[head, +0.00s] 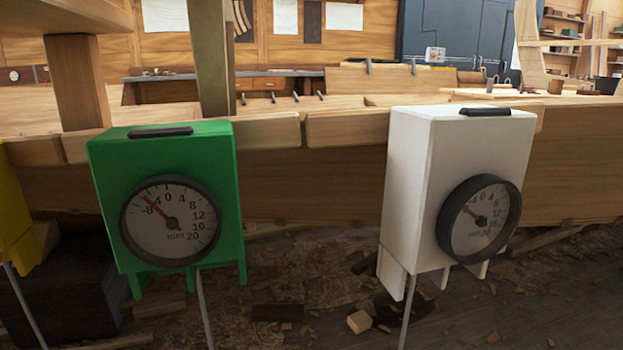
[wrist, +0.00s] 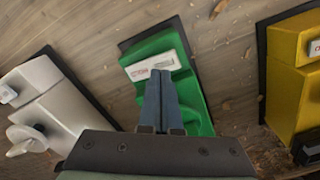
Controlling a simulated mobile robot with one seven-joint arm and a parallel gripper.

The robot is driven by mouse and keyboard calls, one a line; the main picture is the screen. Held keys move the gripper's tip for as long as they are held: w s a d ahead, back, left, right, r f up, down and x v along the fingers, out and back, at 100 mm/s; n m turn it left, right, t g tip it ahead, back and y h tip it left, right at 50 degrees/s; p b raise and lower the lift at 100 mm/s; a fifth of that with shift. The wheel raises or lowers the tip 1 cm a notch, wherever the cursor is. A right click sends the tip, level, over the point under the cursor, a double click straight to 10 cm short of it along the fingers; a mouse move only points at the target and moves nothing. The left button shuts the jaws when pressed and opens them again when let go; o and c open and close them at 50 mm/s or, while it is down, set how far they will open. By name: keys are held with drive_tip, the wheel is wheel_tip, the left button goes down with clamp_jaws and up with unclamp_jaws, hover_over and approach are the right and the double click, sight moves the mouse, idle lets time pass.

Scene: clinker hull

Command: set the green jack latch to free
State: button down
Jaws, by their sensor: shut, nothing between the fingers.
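The green jack (head: 108,190) stands upright at the left of the head view, with a round dial (head: 171,220) on its front. The dial's red needle points to about -8, left of zero. In the wrist view the green jack (wrist: 190,88) lies beneath my gripper (wrist: 160,75). A pale strip with red lettering (wrist: 150,66), possibly the latch or its label, shows just beyond the fingertips. My gripper is shut and empty, its fingers over the green jack; I cannot tell whether they touch it. The latch setting is not readable. My gripper is not in the head view.
A white jack (head: 400,170) with its own dial stands right of the green one; it also shows at left in the wrist view (wrist: 50,100). A yellow jack (wrist: 282,95) is at right there. Wooden planking (head: 300,185) lies behind; wood scraps litter the floor.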

drive_tip(key=shift+f+b, duration=1.15)
drive_tip(key=shift+f, duration=0.55)
idle(0.5)
drive_tip(key=shift+r, duration=0.1)
wheel_tip(320, 180, up, 7)
drive_tip(key=p, duration=0.7)
drive_tip(key=shift+p, duration=0.4)
